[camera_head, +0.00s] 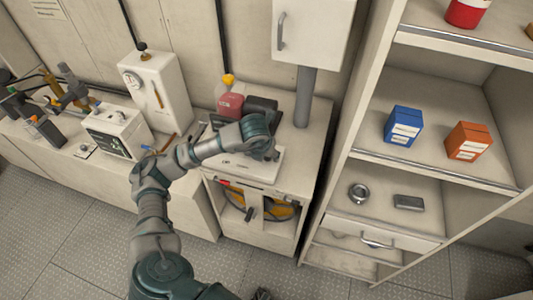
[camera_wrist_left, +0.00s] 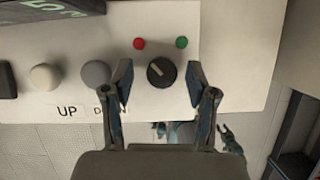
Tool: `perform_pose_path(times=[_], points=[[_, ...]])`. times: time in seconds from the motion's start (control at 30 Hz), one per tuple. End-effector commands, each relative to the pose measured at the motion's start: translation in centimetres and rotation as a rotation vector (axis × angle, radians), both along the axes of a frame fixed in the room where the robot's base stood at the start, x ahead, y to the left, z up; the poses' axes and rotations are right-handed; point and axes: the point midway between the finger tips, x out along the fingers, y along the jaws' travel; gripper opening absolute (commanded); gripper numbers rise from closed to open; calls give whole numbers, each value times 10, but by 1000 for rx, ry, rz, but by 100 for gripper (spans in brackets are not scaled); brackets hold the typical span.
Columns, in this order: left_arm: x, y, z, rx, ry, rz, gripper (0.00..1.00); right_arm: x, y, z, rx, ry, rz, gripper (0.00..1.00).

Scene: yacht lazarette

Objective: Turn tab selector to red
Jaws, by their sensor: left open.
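The tab selector (camera_wrist_left: 161,72) is a round black knob on a pale panel (camera_wrist_left: 225,75) in the left wrist view. A pale mark on it points up and left, toward the red dot (camera_wrist_left: 139,43); a green dot (camera_wrist_left: 181,42) is above right. My left gripper (camera_wrist_left: 159,68) is open, one finger on each side of the knob; I see gaps and cannot judge its height. In the head view my left arm reaches over the white panel (camera_head: 262,168), and its wrist hides the knob. A dark shape at the head view's bottom edge may be my right gripper (camera_head: 262,294).
A red jug (camera_head: 230,103) and grey post (camera_head: 305,97) stand behind the panel. A shelf unit with blue (camera_head: 403,125) and orange (camera_head: 468,142) boxes is right. The floor in front is largely clear.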

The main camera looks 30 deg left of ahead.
Motion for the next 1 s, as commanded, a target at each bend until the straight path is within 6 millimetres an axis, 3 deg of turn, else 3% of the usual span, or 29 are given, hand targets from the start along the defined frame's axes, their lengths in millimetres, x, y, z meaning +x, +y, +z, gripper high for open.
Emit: perform_pose_path(times=[0.17,0.6,1.0], points=[[-5,-1,14,0,-4,-1,58,0,0,0,1,-2,0,40],[-37,-6,96,-3,-2,0,58,0,0,0,0,0,0,40],[-43,-6,109,-1,1,1,58,0,0,0,0,0,0,40]])
